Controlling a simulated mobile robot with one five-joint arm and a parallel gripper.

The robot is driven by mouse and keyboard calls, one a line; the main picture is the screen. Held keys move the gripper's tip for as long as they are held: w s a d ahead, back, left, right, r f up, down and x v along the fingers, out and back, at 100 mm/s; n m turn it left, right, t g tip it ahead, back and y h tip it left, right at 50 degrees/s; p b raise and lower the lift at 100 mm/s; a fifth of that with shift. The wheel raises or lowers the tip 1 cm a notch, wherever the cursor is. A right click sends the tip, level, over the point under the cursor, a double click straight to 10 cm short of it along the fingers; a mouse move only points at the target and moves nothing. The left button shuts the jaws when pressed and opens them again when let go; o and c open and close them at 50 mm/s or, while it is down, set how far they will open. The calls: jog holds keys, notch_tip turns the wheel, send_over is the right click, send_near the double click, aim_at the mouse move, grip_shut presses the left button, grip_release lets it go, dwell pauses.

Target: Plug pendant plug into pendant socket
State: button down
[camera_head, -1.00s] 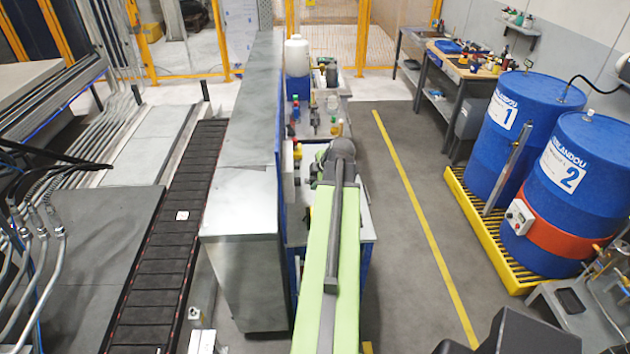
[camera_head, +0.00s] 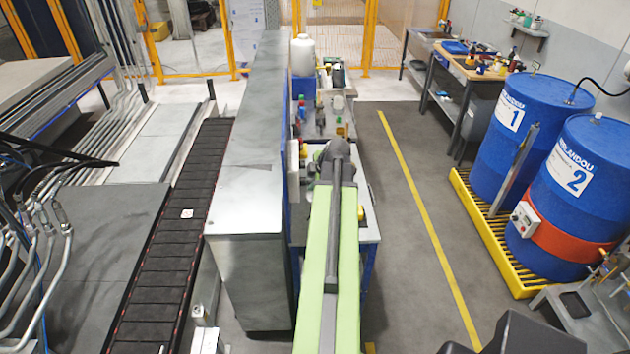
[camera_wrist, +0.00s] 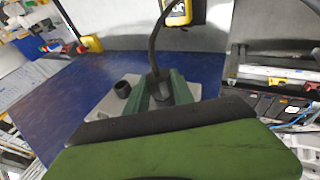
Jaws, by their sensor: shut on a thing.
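In the wrist view my gripper (camera_wrist: 162,93) has two green fingers shut on the dark pendant plug (camera_wrist: 161,86). A black cable (camera_wrist: 153,45) rises from the plug towards the yellow pendant (camera_wrist: 178,12) at the top. Just left of the fingers, a dark round fitting, which looks like the pendant socket (camera_wrist: 122,88), sits on a grey plate (camera_wrist: 108,104) on the blue panel. The plug is beside this fitting, apart from it in the picture. The plug's front end is hidden by the fingers. In the head view my arm hides the gripper and plug.
The blue panel (camera_wrist: 65,95) fills the left of the wrist view. A dark frame with shelves (camera_wrist: 275,75) stands at its right. In the head view a metal cabinet (camera_head: 250,150) stands close left of my arm. The floor right of it is open up to the blue drums (camera_head: 565,190).

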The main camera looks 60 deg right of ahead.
jog(key=shift+w+a, duration=0.1)
jog(key=shift+w, duration=0.1)
jog(key=c, duration=1)
grip_release()
